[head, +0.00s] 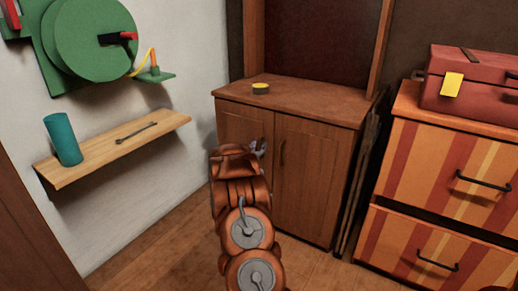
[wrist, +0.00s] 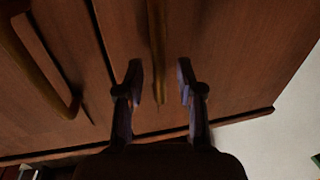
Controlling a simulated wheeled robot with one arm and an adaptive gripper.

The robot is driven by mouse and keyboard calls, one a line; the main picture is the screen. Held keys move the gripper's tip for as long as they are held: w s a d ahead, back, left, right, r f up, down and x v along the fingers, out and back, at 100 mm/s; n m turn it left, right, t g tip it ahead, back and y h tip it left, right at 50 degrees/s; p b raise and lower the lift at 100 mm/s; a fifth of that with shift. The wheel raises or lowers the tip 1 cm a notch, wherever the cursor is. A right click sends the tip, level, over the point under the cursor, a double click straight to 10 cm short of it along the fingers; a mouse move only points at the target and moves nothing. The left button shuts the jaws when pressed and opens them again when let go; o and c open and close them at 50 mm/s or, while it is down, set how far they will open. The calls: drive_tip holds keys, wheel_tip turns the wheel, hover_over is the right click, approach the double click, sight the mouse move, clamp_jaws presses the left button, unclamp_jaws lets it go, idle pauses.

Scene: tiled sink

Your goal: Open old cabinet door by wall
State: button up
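The old brown wooden cabinet (head: 318,195) stands by the back wall with two doors, both apparently closed. The left door (head: 240,128) is partly hidden behind my arm. The right door's handle (head: 282,153) shows beside the middle seam. My gripper (head: 258,147) is in front of the left door near the seam. In the wrist view my gripper (wrist: 160,82) is open, and a vertical bar handle (wrist: 157,45) appears between its fingers, with no finger clearly touching it. A second, curved handle (wrist: 40,75) shows at the left. The wrist view is dark.
A yellow-topped round object (head: 260,88) sits on the cabinet top. A wooden shelf (head: 90,160) with a teal cylinder (head: 63,140) is on the left wall. A striped drawer unit (head: 440,190) with a red case (head: 470,85) stands right. Floor is visible between shelf and cabinet.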

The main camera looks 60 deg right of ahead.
drive_tip(key=shift+d, duration=0.3)
clamp_jaws()
idle(0.6)
